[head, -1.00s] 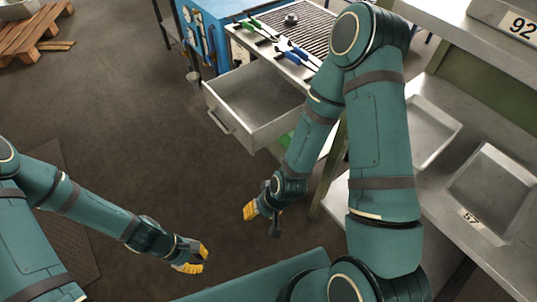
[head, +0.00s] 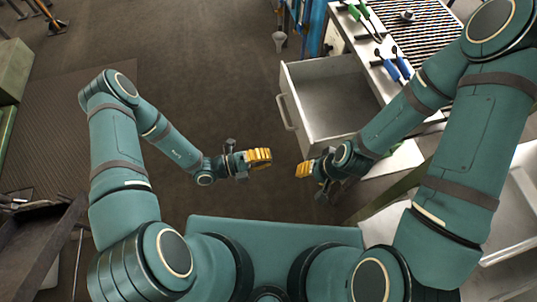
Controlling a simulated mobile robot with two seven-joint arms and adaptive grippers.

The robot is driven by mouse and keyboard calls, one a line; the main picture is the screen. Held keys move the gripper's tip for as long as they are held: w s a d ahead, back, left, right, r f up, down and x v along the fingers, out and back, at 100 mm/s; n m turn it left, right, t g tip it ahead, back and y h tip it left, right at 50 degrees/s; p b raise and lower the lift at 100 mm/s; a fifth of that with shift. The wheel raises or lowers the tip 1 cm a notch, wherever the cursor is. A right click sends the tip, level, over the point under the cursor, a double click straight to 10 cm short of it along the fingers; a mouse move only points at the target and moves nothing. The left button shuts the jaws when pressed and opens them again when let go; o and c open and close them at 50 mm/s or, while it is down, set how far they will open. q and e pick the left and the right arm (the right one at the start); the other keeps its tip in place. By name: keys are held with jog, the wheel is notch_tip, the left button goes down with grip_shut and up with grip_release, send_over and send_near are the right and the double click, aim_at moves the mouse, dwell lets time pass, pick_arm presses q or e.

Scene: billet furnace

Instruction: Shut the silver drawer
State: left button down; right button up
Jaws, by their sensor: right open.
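The silver drawer (head: 332,108) is pulled out of the workbench at the upper right, with its inside empty and its handle (head: 287,111) on the left-facing front. My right gripper (head: 304,170) is open and empty, just below the drawer's near front corner and apart from it. My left gripper (head: 262,158) is left of the right one, its yellow fingers pointing right, and holds nothing that I can see. Whether its fingers are apart cannot be made out. Part of the drawer's right side is hidden behind my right arm.
Screwdrivers and pliers (head: 388,62) lie on the workbench top beside a ribbed surface (head: 425,30). The floor (head: 200,60) left of the drawer is clear.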

aim_at(306, 149)
pick_arm(q)
jog(key=b+x, duration=0.1)
jog(key=x, duration=1)
pick_arm(e)
jog(key=shift+w+f, duration=0.2)
jog(key=shift+f, duration=0.45)
